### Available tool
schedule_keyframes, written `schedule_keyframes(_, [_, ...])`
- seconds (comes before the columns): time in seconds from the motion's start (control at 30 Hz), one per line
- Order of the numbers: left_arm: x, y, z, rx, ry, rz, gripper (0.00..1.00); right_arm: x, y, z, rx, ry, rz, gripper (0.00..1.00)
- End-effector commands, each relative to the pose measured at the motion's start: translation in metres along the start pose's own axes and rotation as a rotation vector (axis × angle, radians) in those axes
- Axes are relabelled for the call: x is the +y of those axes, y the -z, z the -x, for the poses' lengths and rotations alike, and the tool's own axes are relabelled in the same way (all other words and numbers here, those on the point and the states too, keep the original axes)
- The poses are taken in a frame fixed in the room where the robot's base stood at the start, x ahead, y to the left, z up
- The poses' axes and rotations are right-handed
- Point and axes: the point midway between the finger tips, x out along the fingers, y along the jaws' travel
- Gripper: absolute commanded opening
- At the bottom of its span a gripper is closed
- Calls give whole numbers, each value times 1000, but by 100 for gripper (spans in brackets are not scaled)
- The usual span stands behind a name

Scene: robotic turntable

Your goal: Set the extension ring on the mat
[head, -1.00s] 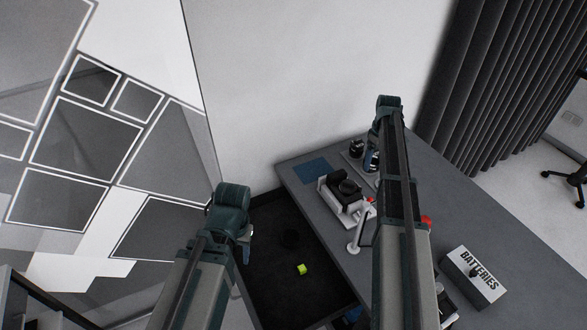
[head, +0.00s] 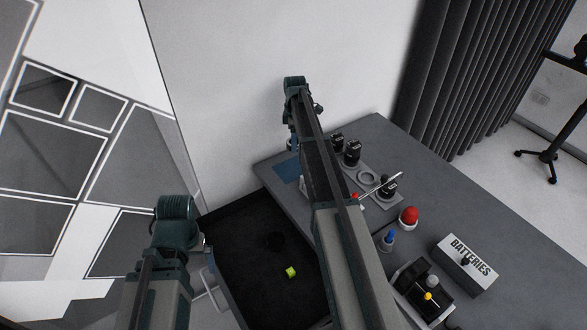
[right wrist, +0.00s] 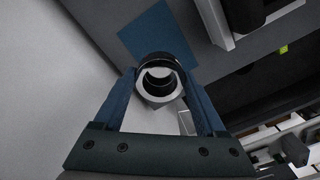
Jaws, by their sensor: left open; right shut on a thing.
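My right gripper (right wrist: 160,82) is shut on a dark round ring with a pale inner face, the extension ring (right wrist: 160,66), held between its two blue fingers. The blue mat (right wrist: 150,28) lies on the table beyond and below the ring in the right wrist view; the ring overlaps its near edge there, and I cannot tell the height between them. In the head view the mat (head: 286,172) shows just below my right gripper (head: 292,146), partly covered by my right arm. My left gripper (head: 205,247) is open and empty, away from the table, its fingers barely visible.
A grey tray (head: 382,197) on the table holds dark lenses (head: 352,153) and an empty-looking pale ring seat (head: 368,177). A red ball (head: 409,215), a blue-tipped bottle (head: 388,238) and a batteries box (head: 465,264) stand to the right. A yellow-green cube (head: 291,272) lies below, off the table.

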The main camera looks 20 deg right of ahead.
Motion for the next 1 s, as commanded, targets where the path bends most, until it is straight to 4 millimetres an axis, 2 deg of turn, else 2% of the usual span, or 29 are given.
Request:
schedule_keyframes(0.23, [1,1,-11,0,0,0,100,0,1,-11,0,0,6,15])
schedule_keyframes(0.6, [6,4,-63,0,0,1,100,0,0,-63,0,0,4,15])
schedule_keyframes(0.83, [6,4,-64,0,0,1,100,0,0,-64,0,0,4,15])
schedule_keyframes(1.0, [8,5,-78,0,0,1,100,0,0,-79,0,0,3,15])
